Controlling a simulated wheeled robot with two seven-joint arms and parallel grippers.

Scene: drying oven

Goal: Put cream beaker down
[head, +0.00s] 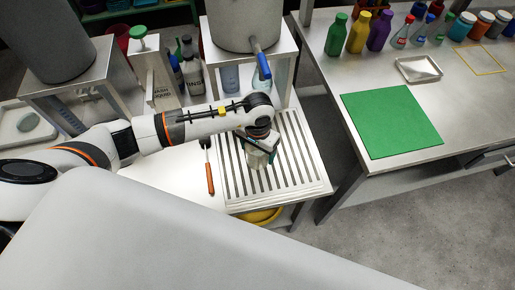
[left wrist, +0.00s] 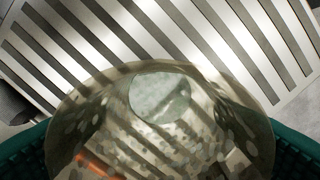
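The cream beaker (head: 257,160) is a pale, see-through vessel, upright over the slatted drain rack (head: 301,180). In the left wrist view the beaker (left wrist: 160,120) fills the lower middle, and slats show around and through it. My left gripper (head: 262,142) is around the beaker's upper part. Its teal finger pads flank the beaker on both sides in the left wrist view. I cannot tell whether the beaker's base touches the slats. My right gripper is in neither view.
An orange-handled tool (head: 210,178) lies just left of the rack. Bottles (head: 192,75) and a raised grey vessel (head: 240,25) with a blue-handled tap stand behind. A green mat (head: 391,121) and a small tray (head: 418,69) lie on the right table, across a gap.

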